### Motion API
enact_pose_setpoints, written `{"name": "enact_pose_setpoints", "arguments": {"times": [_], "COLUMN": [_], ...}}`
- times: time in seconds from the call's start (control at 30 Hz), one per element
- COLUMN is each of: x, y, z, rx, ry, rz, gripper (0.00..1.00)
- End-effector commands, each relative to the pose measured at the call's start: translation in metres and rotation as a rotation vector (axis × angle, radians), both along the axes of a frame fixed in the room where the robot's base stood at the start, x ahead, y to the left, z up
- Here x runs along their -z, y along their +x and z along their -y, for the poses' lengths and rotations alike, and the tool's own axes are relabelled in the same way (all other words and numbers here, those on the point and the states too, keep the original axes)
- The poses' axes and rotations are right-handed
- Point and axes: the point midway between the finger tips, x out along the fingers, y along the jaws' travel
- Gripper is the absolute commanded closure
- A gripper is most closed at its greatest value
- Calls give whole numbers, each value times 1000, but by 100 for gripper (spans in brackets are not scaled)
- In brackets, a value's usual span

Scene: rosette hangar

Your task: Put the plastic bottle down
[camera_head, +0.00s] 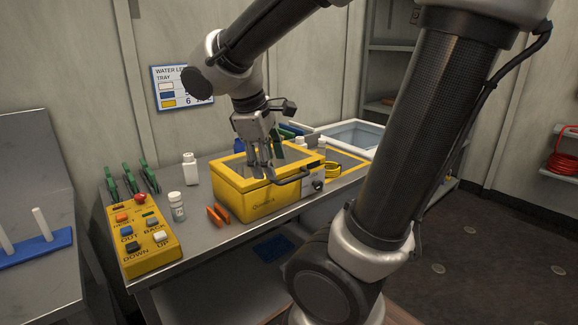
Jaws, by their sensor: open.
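A white plastic bottle (190,171) stands upright on the metal table, left of the yellow box (243,205). My gripper (260,172) points down over the box, to the right of the bottle and apart from it. Its fingers are open, and I see nothing between them. Whether the fingertips touch the box or sit just above it, I cannot tell.
A small clear jar with a white cap (177,208), orange clips (219,215) and a yellow button panel (148,243) are on the table (205,243). A white tub (350,135) stands behind the box.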

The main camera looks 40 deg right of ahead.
Motion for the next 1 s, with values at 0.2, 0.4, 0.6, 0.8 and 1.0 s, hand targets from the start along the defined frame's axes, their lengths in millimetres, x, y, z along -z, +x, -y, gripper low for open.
{"name": "enact_pose_setpoints", "arguments": {"times": [0.2,0.4,0.6,0.8,1.0], "x": [-11,-14,-14,-14,-14], "y": [-64,-80,-81,-80,-80], "z": [4,-2,-3,-3,-3], "rx": [383,508,514,512,512], "ry": [330,450,457,456,456], "rz": [267,365,369,368,368], "gripper": [49,49,49,49,49]}}
